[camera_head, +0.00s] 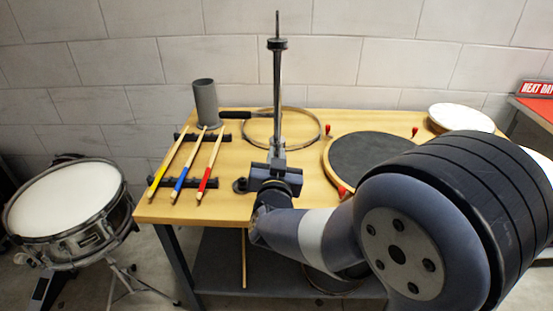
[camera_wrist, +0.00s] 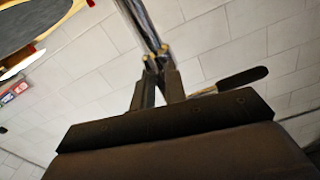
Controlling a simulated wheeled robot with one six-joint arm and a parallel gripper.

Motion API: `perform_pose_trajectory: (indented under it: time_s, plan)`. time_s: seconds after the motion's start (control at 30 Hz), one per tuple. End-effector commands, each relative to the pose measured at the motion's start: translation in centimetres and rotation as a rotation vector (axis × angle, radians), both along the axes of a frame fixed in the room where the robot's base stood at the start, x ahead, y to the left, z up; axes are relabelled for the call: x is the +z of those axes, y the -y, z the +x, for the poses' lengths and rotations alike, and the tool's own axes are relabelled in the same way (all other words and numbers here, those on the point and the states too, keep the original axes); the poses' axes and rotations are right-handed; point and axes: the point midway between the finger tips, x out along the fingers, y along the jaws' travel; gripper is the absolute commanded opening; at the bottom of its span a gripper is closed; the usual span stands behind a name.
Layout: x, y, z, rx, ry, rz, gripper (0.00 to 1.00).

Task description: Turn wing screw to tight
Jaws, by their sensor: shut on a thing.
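A metal stand post (camera_head: 277,85) rises upright from the wooden bench, with a dark round collar near its top. My gripper (camera_head: 277,163) is at the lower part of this post, coming in from the front right. In the wrist view, the two dark fingers (camera_wrist: 157,68) are closed together at the post (camera_wrist: 142,22). Small brass-coloured bits show at the fingertips. The wing screw is mostly hidden between the fingers, and I cannot tell its angle or how tight it is.
The wooden bench (camera_head: 225,213) holds three drumsticks on black rests (camera_head: 176,183), a grey cup (camera_head: 205,100), a metal hoop (camera_head: 312,117) behind the post, and a dark round pad (camera_head: 367,155) with red clips. A snare drum (camera_head: 65,200) stands left.

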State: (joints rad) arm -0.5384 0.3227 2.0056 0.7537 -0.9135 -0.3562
Motion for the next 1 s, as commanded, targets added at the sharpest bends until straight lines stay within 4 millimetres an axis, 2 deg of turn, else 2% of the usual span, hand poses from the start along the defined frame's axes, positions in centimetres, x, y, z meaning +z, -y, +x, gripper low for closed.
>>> perform_pose_trajectory:
  time_s: [0.03,0.07,0.33,0.57,0.67,0.77,1.0]
  plan:
    - [0.0,0.0,0.0,0.000,0.000,0.002,0.00]
    - [0.1,0.0,0.0,0.000,0.000,0.002,0.14]
    - [0.0,0.0,0.0,0.000,0.000,0.000,0.35]
    - [0.0,0.0,-0.1,0.000,0.000,0.000,0.35]
    - [0.0,-0.1,-0.7,0.002,0.000,0.000,0.35]
    - [0.1,-0.2,-2.2,0.004,0.001,0.001,0.35]
    - [0.1,-0.4,-7.2,0.006,0.002,0.001,0.35]
